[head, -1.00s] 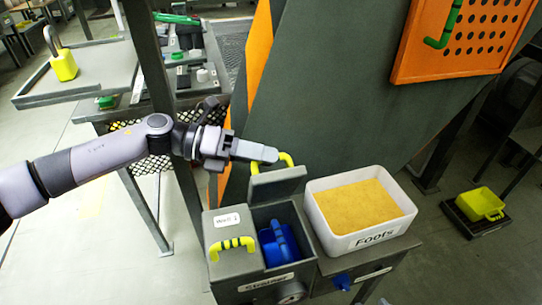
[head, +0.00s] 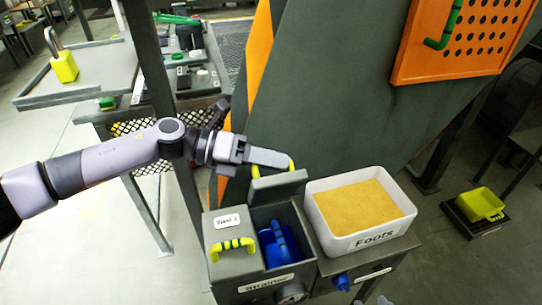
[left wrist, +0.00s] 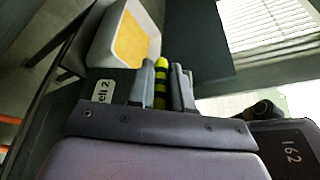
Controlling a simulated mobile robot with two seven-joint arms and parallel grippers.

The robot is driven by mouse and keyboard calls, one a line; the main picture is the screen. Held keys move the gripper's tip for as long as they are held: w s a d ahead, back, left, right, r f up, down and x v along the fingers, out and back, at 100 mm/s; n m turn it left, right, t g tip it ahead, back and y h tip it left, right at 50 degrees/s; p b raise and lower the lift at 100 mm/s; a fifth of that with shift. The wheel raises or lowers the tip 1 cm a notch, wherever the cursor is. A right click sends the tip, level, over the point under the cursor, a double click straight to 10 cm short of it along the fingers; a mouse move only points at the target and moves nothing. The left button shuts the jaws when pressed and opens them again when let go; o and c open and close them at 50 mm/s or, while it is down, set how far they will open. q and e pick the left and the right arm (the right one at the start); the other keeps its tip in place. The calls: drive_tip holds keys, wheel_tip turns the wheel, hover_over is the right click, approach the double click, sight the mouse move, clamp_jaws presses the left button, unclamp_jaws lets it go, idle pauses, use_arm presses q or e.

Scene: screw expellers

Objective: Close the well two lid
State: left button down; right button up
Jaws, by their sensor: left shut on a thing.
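The well two lid (head: 277,187) stands raised and tilted at the back of its open well in the head view. Its yellow and black handle (head: 291,166) shows behind its top edge. My left gripper (head: 280,160) is at this handle. In the left wrist view the handle (left wrist: 160,84) lies between the two fingers (left wrist: 163,88), which are shut on it. A label ending in "ell 2" (left wrist: 104,91) shows beside the fingers. Inside the open well (head: 260,214) is a blue handled thing (head: 275,246). My right gripper is not in view.
The closed "Well 1" lid (head: 228,228) with its yellow handle is left of the open well. A white "Foots" bin (head: 332,238) of yellow grains stands close on the right. A large dark slanted panel (head: 340,110) rises behind.

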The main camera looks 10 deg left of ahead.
sight(285, 187)
use_arm(q)
drive_tip(key=shift+s+d+r+m+t+p, duration=0.15)
drive_tip(key=shift+s+d+m+t+p, duration=0.2)
drive_tip(key=shift+s+p, duration=0.25)
drive_tip(key=shift+s+d+m+y+p, duration=0.2)
drive_tip(key=shift+s+m+y+p, duration=0.35)
drive_tip(key=shift+s+p, duration=0.25)
drive_tip(key=shift+s+d+f+t+p, duration=0.15)
drive_tip(key=shift+s+f+t+p, duration=0.1)
drive_tip(key=shift+p, duration=0.2)
drive_tip(key=shift+s+d+f+m+p, duration=0.1)
drive_tip(key=shift+s+d+m+p, duration=0.05)
drive_tip(key=shift+s+m+p, duration=0.3)
drive_tip(key=shift+s+d+f+m+t+y+p, duration=0.25)
drive_tip(key=shift+s+f+m+t+p, duration=0.1)
drive_tip(key=shift+s+m+t+p, duration=0.15)
drive_tip(key=shift+s+d+f+p, duration=0.25)
drive_tip(key=shift+s+f+p, duration=0.25)
drive_tip(key=shift+s+f, duration=0.15)
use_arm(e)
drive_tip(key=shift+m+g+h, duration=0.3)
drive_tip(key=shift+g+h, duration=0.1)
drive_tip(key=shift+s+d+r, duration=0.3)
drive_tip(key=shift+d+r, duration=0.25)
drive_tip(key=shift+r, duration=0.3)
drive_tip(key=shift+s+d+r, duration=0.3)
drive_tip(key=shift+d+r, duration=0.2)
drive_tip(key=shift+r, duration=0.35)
